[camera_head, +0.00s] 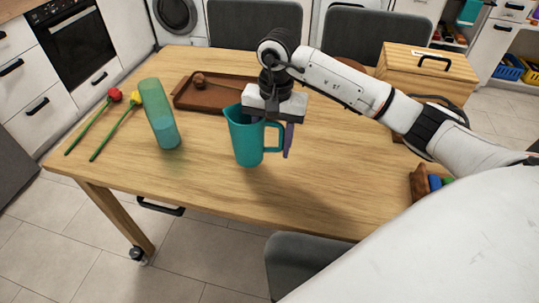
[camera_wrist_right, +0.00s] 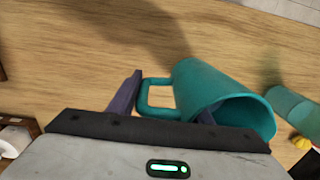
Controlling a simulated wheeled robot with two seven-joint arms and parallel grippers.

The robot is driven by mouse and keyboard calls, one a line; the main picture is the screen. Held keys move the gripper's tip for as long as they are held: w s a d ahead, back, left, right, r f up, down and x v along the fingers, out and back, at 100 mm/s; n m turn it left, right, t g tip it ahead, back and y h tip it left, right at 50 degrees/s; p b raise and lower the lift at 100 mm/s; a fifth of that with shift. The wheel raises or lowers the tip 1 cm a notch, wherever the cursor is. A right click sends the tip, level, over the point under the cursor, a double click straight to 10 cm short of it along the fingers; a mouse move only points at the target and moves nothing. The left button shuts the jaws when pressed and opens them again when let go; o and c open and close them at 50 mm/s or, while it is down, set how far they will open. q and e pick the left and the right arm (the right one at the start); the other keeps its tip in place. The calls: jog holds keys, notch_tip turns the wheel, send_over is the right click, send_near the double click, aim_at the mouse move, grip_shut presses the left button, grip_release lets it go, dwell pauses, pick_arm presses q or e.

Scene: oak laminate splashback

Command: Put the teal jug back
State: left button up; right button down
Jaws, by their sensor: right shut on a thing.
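The teal jug (camera_head: 246,142) is upright over the middle of the table, its handle to the right; I cannot tell whether its base touches the wood. My right gripper (camera_head: 271,119) comes down on it from above. One purple finger shows outside, beyond the handle; the other is mostly hidden at the jug's rim. The right wrist view shows the jug (camera_wrist_right: 205,84) with its open mouth towards the camera and the gripper (camera_wrist_right: 162,98) straddling its handle side, shut on it. My left gripper is not in view.
A brown tray (camera_head: 184,103) with a small round thing lies behind the jug. A translucent teal-green vase (camera_head: 161,114) stands left, beside red and yellow flowers (camera_head: 115,95). A wooden box (camera_head: 428,65) stands back right. The table's front middle (camera_head: 300,205) is clear.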

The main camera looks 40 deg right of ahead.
jog(key=shift+f, duration=2)
jog(key=shift+f, duration=0.25)
jog(key=c, duration=0.9)
grip_release()
jog(key=shift+r, duration=0.1)
jog(key=r, duration=1.2)
jog(key=shift+s+d+r+b, duration=0.15)
jog(key=shift+s+b, duration=0.05)
jog(key=shift+b, duration=0.2)
